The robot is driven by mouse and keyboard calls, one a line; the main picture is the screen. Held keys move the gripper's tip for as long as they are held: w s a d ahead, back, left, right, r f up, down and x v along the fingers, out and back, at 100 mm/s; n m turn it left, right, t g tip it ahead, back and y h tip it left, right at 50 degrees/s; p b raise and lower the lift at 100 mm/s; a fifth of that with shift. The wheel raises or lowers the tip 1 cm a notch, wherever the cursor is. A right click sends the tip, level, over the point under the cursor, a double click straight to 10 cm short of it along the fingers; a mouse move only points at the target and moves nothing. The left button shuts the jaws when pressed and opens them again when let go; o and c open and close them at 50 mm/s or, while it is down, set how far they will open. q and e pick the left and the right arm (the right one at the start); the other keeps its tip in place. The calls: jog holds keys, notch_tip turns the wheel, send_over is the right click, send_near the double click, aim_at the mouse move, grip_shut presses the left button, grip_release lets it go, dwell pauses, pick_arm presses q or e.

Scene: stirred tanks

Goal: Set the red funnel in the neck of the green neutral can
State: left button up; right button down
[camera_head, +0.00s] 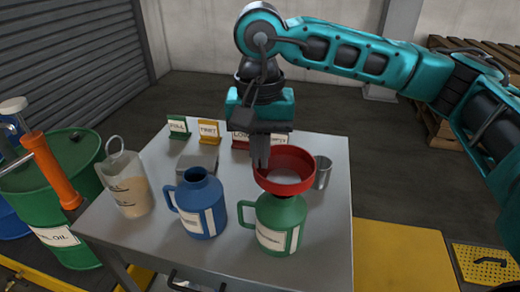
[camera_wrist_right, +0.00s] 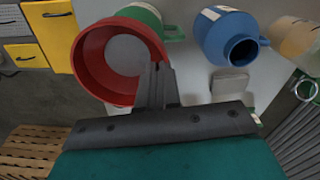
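The red funnel (camera_head: 283,189) is directly over the green can (camera_head: 277,225), which stands upright on the table's front right. The funnel's bowl hides the can's neck, so I cannot tell how deep the spout sits. My right gripper (camera_head: 261,160) points down at the funnel's left rear rim. In the wrist view its fingers (camera_wrist_right: 158,76) are close together with the red rim (camera_wrist_right: 92,60) between them. Part of the green can (camera_wrist_right: 150,18) shows behind the funnel there. My left gripper is not in view.
A blue can (camera_head: 199,207) stands left of the green can, and a clear jug (camera_head: 126,185) farther left. A metal cup (camera_head: 322,173) is close to the funnel's right. Sign cards, including a yellow one (camera_head: 209,131), line the back. A green drum (camera_head: 60,200) stands left of the table.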

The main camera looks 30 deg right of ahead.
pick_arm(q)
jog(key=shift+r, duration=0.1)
pick_arm(e)
jog(key=c, duration=1.3)
grip_release()
jog(key=shift+o, duration=0.2)
jog(key=shift+r, duration=0.5)
pick_arm(q)
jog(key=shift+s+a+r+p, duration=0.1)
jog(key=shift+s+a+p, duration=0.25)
jog(key=shift+p, duration=0.45)
pick_arm(e)
notch_tip(320, 180, up, 12)
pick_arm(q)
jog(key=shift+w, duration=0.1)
